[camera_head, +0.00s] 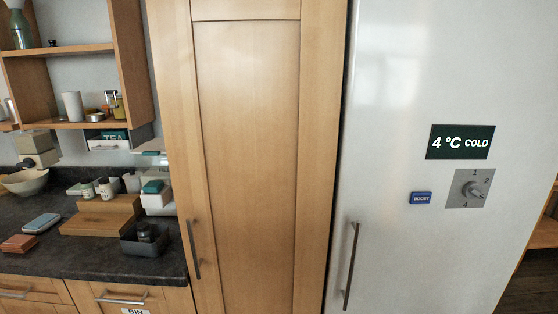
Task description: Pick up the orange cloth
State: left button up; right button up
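A small folded orange-brown item (19,243), which looks like the orange cloth, lies flat on the dark countertop (90,262) at the far left, near the counter's front edge. It is small in the view, so its material is hard to tell. Neither of my grippers shows in the head view.
A grey-blue flat item (41,226) lies just behind the orange one. A wooden stepped stand (100,222), a dark bin (144,241) and a bowl (25,182) share the counter. A tall wooden cabinet (245,150) and a white fridge (420,80) fill the middle and right.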

aim_at(17, 243)
jog(key=u, duration=1.75)
